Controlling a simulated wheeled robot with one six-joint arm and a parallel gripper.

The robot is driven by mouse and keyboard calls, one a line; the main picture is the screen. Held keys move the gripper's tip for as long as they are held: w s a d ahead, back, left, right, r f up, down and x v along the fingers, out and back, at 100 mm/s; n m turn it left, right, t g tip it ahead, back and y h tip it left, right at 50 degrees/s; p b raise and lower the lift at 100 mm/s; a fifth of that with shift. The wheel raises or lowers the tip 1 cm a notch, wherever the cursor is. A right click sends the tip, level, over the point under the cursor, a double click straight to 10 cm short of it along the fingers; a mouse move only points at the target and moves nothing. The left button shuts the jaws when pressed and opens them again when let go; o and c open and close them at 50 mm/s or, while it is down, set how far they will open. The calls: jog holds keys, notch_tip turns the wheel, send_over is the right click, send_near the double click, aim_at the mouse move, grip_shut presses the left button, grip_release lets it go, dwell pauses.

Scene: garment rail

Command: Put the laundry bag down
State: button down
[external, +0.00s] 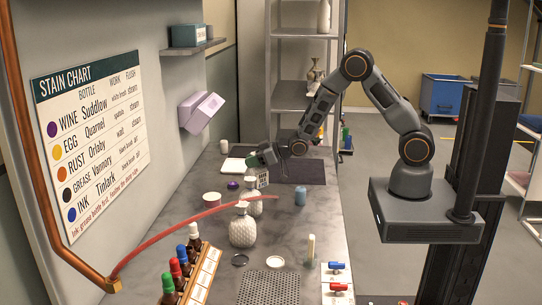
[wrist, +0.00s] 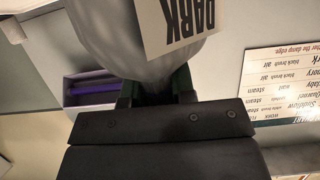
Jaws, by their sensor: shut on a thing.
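The laundry bag (wrist: 108,38) is a pale grey, rounded shape at the top of the wrist view. A white tag (wrist: 182,28) on it reads "DARK", upside down. My gripper (wrist: 157,90) has dark green fingers, shut on the bag. In the external view, my gripper (external: 262,158) is over the counter, left of my arm's wrist. The tag shows below it as a small patterned card (external: 262,179). Most of the bag is hard to make out there, and I cannot tell whether its bottom touches the counter.
The grey counter (external: 188,232) is crowded. A red hose (external: 180,238) arcs over the counter. A dark mat (external: 303,172) lies behind, partly clear.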

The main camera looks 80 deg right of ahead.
jog(key=shift+f, duration=0.95)
jog(key=shift+f, duration=0.2)
jog(key=c, duration=1)
grip_release()
jog(key=shift+o, duration=0.2)
jog(key=shift+r, duration=0.15)
